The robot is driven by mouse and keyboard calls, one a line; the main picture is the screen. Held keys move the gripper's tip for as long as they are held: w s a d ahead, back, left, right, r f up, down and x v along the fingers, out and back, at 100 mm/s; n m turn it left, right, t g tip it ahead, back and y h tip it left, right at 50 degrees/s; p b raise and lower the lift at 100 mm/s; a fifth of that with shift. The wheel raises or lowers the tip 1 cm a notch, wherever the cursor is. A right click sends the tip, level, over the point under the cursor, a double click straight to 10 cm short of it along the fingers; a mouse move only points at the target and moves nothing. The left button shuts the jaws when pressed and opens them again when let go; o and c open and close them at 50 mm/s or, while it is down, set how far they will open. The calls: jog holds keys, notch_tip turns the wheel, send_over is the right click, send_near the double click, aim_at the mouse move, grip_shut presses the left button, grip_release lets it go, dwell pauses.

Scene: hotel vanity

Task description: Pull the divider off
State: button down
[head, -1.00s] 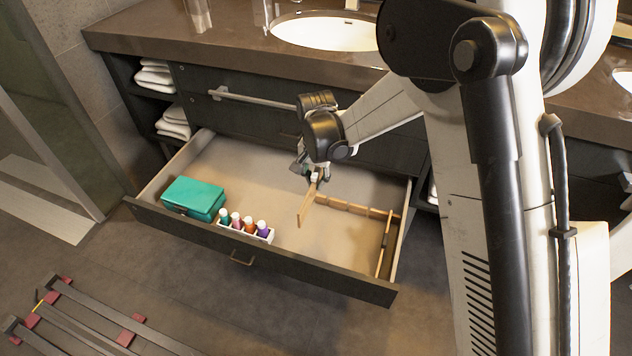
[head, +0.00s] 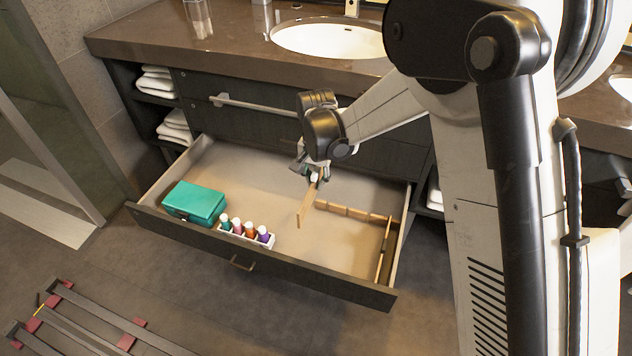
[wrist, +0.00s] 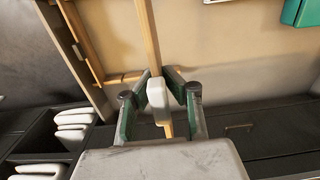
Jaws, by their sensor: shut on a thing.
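My gripper (head: 312,174) is over the open drawer, shut on a light wooden divider (head: 306,206). The divider is a thin slat that slants down from the fingers toward the drawer's front. In the wrist view the divider (wrist: 150,38) runs up from between my green-padded fingers (wrist: 158,92). A small white block sits on it between the fingers. Whether the divider's low end touches the drawer floor I cannot tell. More wooden slats, one crosswise (head: 352,210) and one lengthwise (head: 383,258), stand at the drawer's right side.
The drawer (head: 280,262) holds a teal box (head: 195,202) and a white rack (head: 232,235) of several small bottles at its front left. The drawer floor between is clear. The cabinet front and countertop (head: 230,50) rise behind, with towels (head: 175,125) on shelves at left.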

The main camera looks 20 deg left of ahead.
jog(key=shift+r+p, duration=0.5)
jog(key=shift+r, duration=0.55)
jog(key=shift+r+p, duration=2.95)
jog(key=shift+r, duration=2.7)
jog(key=shift+f, duration=0.15)
